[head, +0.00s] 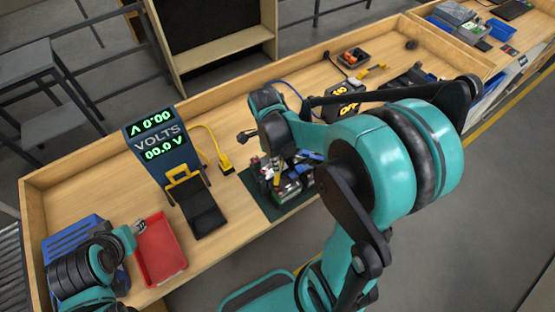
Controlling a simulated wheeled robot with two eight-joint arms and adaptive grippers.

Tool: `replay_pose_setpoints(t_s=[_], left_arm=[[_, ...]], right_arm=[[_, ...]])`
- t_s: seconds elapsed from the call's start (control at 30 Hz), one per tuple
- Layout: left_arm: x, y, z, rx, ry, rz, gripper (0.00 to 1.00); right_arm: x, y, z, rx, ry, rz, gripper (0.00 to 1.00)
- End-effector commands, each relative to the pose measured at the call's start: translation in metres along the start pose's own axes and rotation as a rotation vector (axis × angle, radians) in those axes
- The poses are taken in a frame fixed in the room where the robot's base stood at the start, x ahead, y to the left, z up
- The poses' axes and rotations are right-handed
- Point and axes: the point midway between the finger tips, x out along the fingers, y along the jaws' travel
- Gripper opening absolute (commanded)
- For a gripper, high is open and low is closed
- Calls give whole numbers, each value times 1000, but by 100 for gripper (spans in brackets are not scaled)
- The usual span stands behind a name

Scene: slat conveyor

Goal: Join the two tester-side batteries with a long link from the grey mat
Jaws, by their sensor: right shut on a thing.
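Several batteries (288,191) stand close together on a dark green mat (262,203) at the middle of the bench, partly hidden by my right arm. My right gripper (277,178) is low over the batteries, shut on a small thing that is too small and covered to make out. I cannot tell whether that thing touches the terminals. The tester (156,140) stands to the left, its display showing 0.00 and 00.0 V. My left gripper (137,228) is by the upper left corner of the red tray; its fingers are too small to judge. I cannot pick out a grey mat or a loose long link.
The red tray (182,266) lies at the front left, with a blue tray (75,235) beside it. A black pad with a yellow handle (184,176) lies before the tester. A yellow clip (226,164) lies on its cable. Another display unit (343,106) is behind my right arm.

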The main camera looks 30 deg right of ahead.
Motion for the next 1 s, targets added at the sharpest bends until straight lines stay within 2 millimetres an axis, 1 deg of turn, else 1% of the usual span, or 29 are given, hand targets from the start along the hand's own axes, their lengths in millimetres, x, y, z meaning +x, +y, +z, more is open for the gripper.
replay_pose_setpoints(t_s=[0.43,1.0], left_arm=[[0,0,0,0,0,0,40],[10,0,8,0,0,0,40]], right_arm=[[0,0,0,0,0,0,1],[14,0,2,0,0,0,1]])
